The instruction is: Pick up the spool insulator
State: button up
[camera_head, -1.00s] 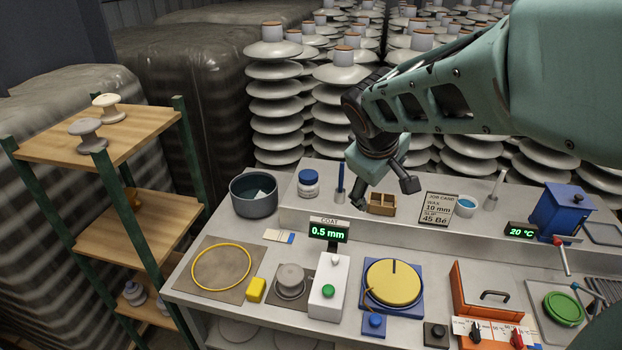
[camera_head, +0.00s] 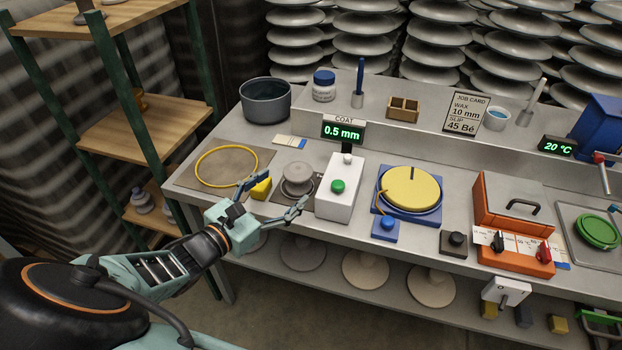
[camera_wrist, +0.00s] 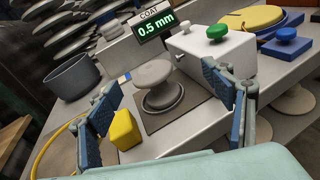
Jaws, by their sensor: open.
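A grey spool insulator (camera_head: 298,178) stands upright on a dark square plate on the bench, left of the white coat unit. In the wrist view the spool insulator (camera_wrist: 160,95) is ahead, between the lines of my two fingers. My gripper (camera_head: 276,194) is open and empty at the bench's front edge, just short of the spool and apart from it. In the wrist view my gripper (camera_wrist: 160,84) shows blue-padded fingers to either side, with the yellow block (camera_wrist: 125,130) close by the left finger.
The white coat unit (camera_head: 339,188) with a green button stands close to the right of the spool. A yellow ring (camera_head: 227,166) on a mat lies to the left, with a dark pot (camera_head: 265,99) behind. A wooden shelf (camera_head: 125,138) stands further left.

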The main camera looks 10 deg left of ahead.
aim_at(290, 181)
notch_tip(290, 181, down, 3)
jog(key=s+a+n+t+y+b, duration=0.1)
jog(key=s+a+n+t, duration=0.1)
jog(key=s+n, duration=0.1)
jog(key=x, duration=0.5)
jog(key=b+x, duration=0.1)
jog(key=x, duration=0.4)
jog(key=shift+w+f, duration=0.2)
jog(key=shift+w, duration=0.25)
jog(key=shift+c, duration=0.4)
jog(key=c, duration=1.5)
jog(key=shift+r, duration=0.1)
jog(key=shift+c, duration=0.9)
